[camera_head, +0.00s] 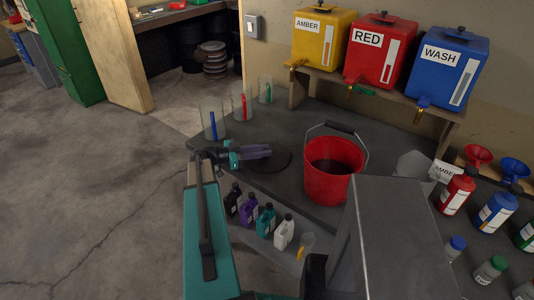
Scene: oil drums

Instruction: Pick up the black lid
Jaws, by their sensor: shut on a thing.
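The black lid (272,165) is a flat dark disc at the middle of the dark grey bench, left of the red bucket. My gripper (266,152), with purple-grey fingers, reaches in from the left and is shut on the lid at its upper left part. The fingers cover part of the lid. The lid looks flat and level; I cannot tell whether it touches the bench or is just above it.
The red bucket (333,183) with dark contents stands close right of the lid. Clear beakers (212,122) stand at the bench's back left. Amber, red and blue tanks (382,52) sit on a shelf behind. Small bottles (265,222) stand below the bench's front edge.

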